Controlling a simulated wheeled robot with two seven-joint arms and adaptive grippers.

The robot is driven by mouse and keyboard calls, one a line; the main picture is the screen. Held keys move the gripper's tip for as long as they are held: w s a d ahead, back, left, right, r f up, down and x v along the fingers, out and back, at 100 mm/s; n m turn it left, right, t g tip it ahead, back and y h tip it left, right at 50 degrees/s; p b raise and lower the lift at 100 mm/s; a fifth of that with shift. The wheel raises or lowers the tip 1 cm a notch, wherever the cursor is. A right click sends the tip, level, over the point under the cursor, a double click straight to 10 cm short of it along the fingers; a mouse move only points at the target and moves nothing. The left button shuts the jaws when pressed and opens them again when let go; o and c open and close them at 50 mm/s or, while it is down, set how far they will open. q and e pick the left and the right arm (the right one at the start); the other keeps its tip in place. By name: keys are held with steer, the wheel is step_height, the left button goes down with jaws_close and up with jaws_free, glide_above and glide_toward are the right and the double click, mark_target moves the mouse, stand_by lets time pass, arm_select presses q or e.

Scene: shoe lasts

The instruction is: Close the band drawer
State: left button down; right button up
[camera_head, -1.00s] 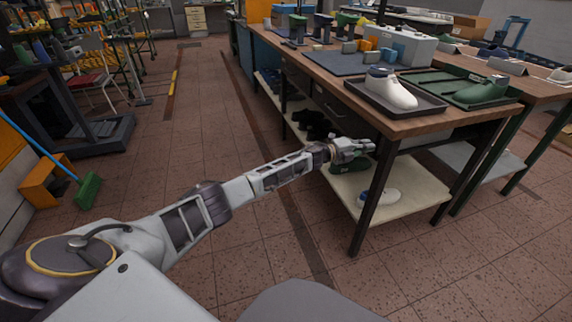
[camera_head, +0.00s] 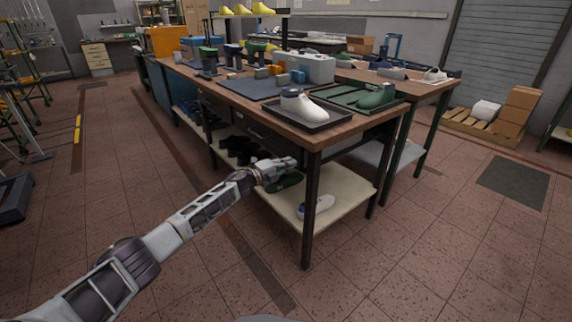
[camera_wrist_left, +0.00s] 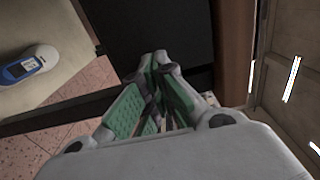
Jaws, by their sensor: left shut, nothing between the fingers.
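My left gripper (camera_head: 291,161) is shut and empty, held beside the near side of the workbench (camera_head: 330,133), below its top and above the lower shelf. Its green-padded fingers (camera_wrist_left: 157,62) also show closed together in the left wrist view. A dark panel (camera_wrist_left: 150,28) lies just beyond the fingertips there; I cannot tell if they touch it. Dark drawer fronts (camera_head: 257,130) sit under the bench top in the head view. I cannot tell which one is the band drawer or how far it stands open. My right gripper is not in view.
The floor in front (camera_head: 420,250) is clear.

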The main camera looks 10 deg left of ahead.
arm_select(q)
steer(key=p+v, duration=0.3)
steer(key=v, duration=0.8)
steer(key=shift+s+a, duration=0.2)
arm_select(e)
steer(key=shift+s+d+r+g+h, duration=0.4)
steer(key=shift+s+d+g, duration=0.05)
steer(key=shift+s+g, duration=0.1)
arm_select(q)
steer(key=shift+f, duration=0.2)
